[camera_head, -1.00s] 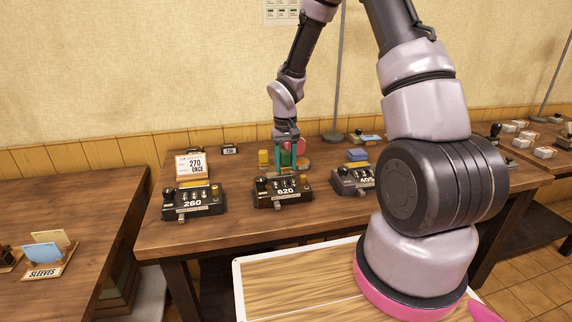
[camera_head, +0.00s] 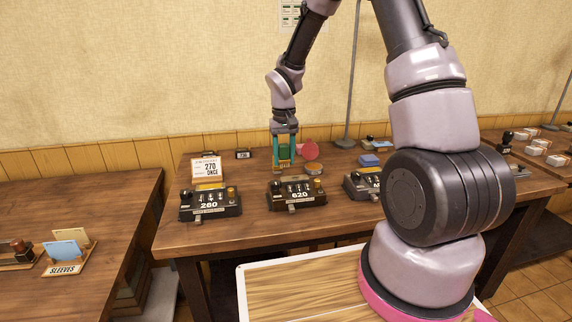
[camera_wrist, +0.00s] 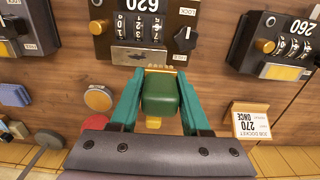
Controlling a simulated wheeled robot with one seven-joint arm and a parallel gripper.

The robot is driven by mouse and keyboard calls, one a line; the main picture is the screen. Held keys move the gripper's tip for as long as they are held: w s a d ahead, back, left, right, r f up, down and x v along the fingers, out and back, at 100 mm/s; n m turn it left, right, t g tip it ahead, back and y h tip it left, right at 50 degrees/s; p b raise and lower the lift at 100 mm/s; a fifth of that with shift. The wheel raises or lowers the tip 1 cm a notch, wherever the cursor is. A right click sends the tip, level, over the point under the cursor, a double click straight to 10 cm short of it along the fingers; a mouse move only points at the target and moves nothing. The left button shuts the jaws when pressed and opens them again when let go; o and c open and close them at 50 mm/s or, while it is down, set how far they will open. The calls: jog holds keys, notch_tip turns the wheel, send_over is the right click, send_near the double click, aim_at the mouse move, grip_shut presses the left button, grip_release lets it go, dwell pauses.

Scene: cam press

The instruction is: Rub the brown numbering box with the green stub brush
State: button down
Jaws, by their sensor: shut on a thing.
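The brown numbering box (camera_head: 297,192) reads 620 and stands in the middle of the table. It also shows at the top of the wrist view (camera_wrist: 145,28), its front cut off by the frame. My gripper (camera_head: 284,164) is behind this box and slightly left of its middle in the head view. Its teal fingers are shut on the green stub brush (camera_wrist: 161,97). In the wrist view, a gold comb-like edge shows at the brush's end near the box. Whether it touches anything I cannot tell.
A dark box reading 260 (camera_head: 210,204) stands left, another box (camera_head: 362,186) right, partly behind my arm.

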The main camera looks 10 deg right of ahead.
aim_at(285, 143)
jog(key=shift+r, duration=1.7)
jog(key=shift+w+d, duration=0.1)
jog(key=shift+d, duration=0.1)
